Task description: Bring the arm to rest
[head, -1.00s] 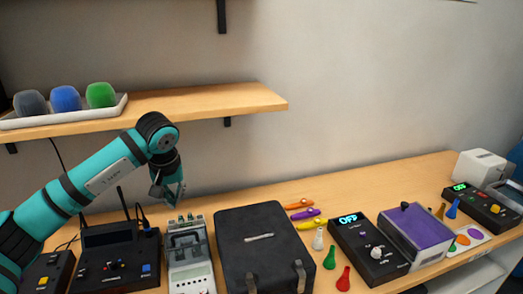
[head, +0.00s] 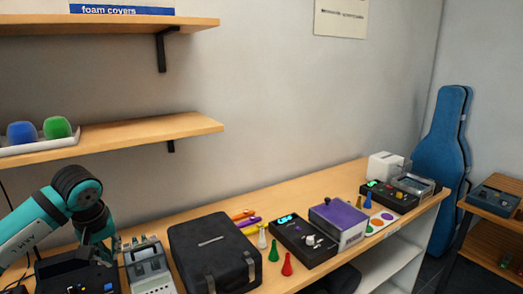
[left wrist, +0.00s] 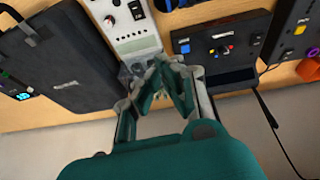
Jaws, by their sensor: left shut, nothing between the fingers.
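My left arm, teal with black joints, comes in from the left in the head view and bends down over the bench. My right gripper is not in view.
A black case (head: 215,250) stands right of the grey device. Coloured pegs, a black OFF-display box (head: 303,240) and a purple-topped box (head: 338,222) are further right. The shelf (head: 140,132) with foam covers hangs above the arm. A blue instrument case (head: 440,165) stands at the right.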

